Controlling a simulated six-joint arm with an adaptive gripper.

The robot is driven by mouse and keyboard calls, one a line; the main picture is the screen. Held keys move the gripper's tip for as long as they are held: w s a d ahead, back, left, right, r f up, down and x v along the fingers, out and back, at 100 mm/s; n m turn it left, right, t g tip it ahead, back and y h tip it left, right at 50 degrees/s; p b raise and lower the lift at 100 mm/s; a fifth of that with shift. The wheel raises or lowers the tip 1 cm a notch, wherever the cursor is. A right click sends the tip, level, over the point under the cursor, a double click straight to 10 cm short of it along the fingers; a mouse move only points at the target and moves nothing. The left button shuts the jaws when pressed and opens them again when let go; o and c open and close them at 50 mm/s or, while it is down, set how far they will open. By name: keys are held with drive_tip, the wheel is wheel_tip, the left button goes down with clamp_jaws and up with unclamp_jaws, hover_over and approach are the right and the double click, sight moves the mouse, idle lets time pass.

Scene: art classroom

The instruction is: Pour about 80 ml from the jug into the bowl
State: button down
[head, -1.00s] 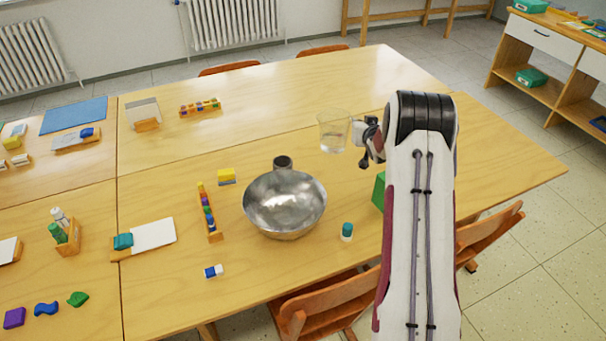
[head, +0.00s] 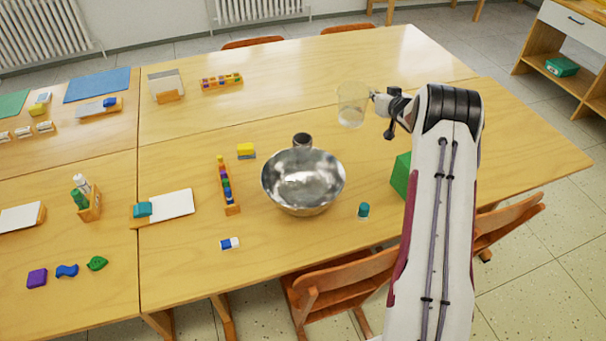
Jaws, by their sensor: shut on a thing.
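The jug (head: 351,106) is a clear, see-through vessel with a little clear liquid near its bottom. It looks about upright, held above the table, behind and to the right of the bowl. My gripper (head: 376,98) is shut on the jug's right side; the fingertips are small and partly hidden. The bowl (head: 275,192) is a wide, shiny metal one standing on the table. I cannot make out any liquid in it.
A dark cup (head: 302,141) stands close behind the bowl.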

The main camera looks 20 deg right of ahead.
sight(338, 90)
drive_tip(key=w+a+r+n+y, duration=0.2)
drive_tip(key=a+y, duration=0.1)
drive_tip(key=w+a+r+n+y, duration=0.1)
drive_tip(key=w+a+n, duration=0.1)
drive_tip(key=shift+a+r+y, duration=0.1)
drive_tip(key=shift+r+y, duration=0.15)
drive_tip(key=shift+y, duration=0.15)
drive_tip(key=a+n+g+y, duration=0.1)
drive_tip(key=a+n+y, duration=0.1)
drive_tip(key=a, duration=0.1)
drive_tip(key=s+a+n+g+y, duration=0.1)
drive_tip(key=a+n+y, duration=0.1)
drive_tip(key=a, duration=0.1)
drive_tip(key=shift+s, duration=0.15)
drive_tip(key=shift+s+a+n+y, duration=0.45)
drive_tip(key=shift+a+n+y, duration=0.05)
drive_tip(key=shift+a, duration=0.1)
drive_tip(key=s+a, duration=0.1)
drive_tip(key=s+a+n+g+y, duration=0.1)
drive_tip(key=shift+s+a+f, duration=0.3)
drive_tip(key=shift+s+f, duration=0.05)
drive_tip(key=shift+f, duration=0.05)
drive_tip(key=shift+g, duration=0.3)
